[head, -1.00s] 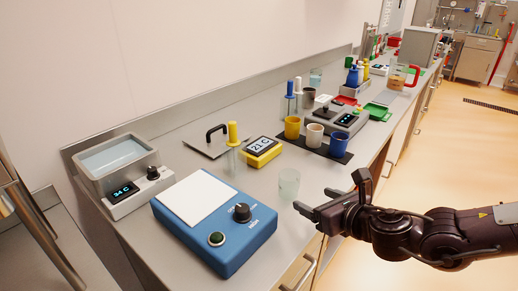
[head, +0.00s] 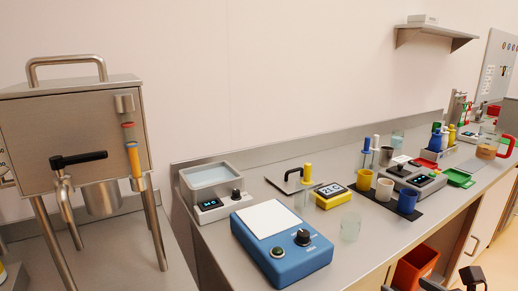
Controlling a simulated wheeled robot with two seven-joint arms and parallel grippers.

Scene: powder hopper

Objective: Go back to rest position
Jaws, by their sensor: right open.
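My right gripper (head: 432,283) shows only in part at the bottom right edge of the head view. Its dark fingers are apart and nothing shows between them. It is low, in front of the bench's front edge, clear of the items on top. The rest of my right arm is cut off by the frame. My left gripper is not in view. A clear glass cup (head: 350,227) stands upright on the bench, right of the blue stirrer box (head: 283,245), apart from my right gripper.
A steel hopper (head: 75,140) on legs stands at the left. A water bath (head: 212,188), yellow timer (head: 333,196) and several coloured cups on a black mat (head: 417,213) stand on the bench. A red-orange bin (head: 415,267) is below, near my right gripper.

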